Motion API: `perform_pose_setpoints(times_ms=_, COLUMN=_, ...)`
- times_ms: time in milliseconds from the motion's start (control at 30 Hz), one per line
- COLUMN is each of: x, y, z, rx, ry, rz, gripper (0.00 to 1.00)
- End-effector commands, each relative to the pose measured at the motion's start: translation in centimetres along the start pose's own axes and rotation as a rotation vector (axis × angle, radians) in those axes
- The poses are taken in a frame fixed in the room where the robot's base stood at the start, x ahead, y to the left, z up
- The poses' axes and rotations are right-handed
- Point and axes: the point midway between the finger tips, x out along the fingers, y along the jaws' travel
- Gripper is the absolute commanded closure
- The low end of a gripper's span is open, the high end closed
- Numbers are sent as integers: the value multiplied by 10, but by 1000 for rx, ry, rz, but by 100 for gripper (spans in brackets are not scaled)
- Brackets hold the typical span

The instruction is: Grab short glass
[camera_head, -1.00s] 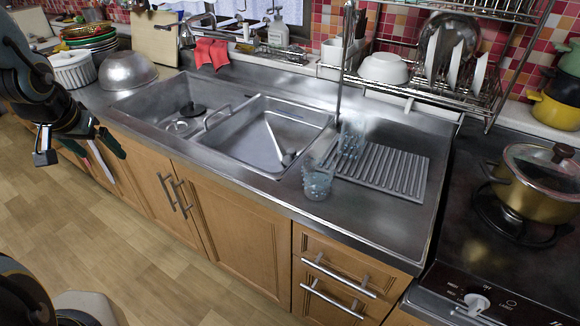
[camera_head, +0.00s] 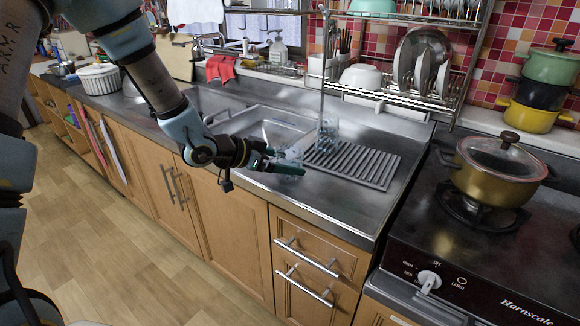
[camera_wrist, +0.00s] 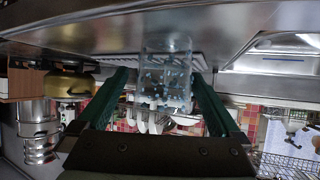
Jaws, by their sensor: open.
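In the wrist view, which is upside down, a patterned clear glass (camera_wrist: 166,72) shows between the two spread green fingers (camera_wrist: 160,76), with a gap on each side.
The ribbed drainboard (camera_head: 352,163) lies right of the glasses. A dish rack (camera_head: 405,97) with its post is above and behind. The sink (camera_head: 262,128) is to the left. A gold pot (camera_head: 497,172) sits on the stove at right.

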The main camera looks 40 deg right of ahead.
Motion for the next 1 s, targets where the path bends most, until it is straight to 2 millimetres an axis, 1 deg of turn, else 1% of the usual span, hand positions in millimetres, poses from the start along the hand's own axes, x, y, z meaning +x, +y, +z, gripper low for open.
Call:
perform_pose_setpoints(times_ms=167, x=24, y=-3, z=-7, rx=-2, ry=0, rz=2, gripper=0)
perform_pose_setpoints(times_ms=300, x=42, y=-4, z=-5, rx=-1, ry=0, rz=1, gripper=0)
perform_pose_setpoints(times_ms=400, x=47, y=-5, z=-4, rx=-1, ry=0, rz=-1, gripper=0)
perform_pose_setpoints(times_ms=633, x=48, y=-5, z=-4, rx=-1, ry=-1, rz=-2, gripper=1)
perform_pose_setpoints(times_ms=1000, x=48, y=-5, z=-4, rx=-1, ry=-1, rz=-1, gripper=43)
